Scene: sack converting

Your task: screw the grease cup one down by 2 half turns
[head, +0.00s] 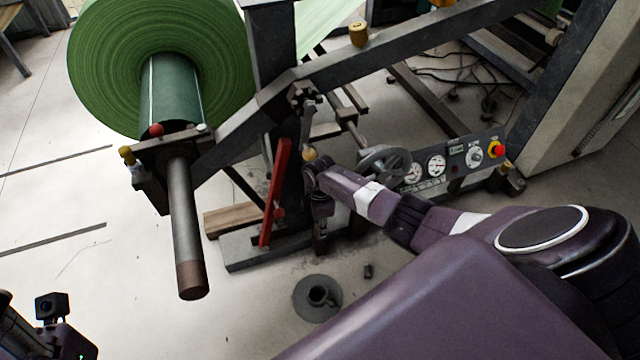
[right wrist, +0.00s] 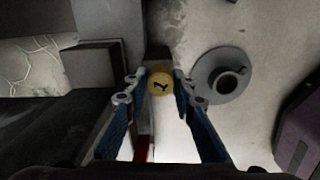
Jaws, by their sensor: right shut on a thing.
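The grease cup has a round yellow cap with a dark mark, and it sits between my right fingertips in the right wrist view (right wrist: 160,84). In the head view its yellow top (head: 309,154) shows just past my right gripper (head: 312,168), at the machine's dark upright. My right gripper, also in the right wrist view (right wrist: 160,87), is shut on the cap, one blue finger on each side. The cup's lower part is hidden. Part of my left arm's end (head: 55,325) shows at the bottom left, its fingers not discernible.
A red lever (head: 275,190) stands left of my right gripper. A grey handwheel (head: 384,160) and a gauge panel (head: 455,160) are to the right. Other yellow caps show on the beam (head: 358,35) and by the green roll (head: 127,155). A grey round base (head: 317,312) lies on the floor.

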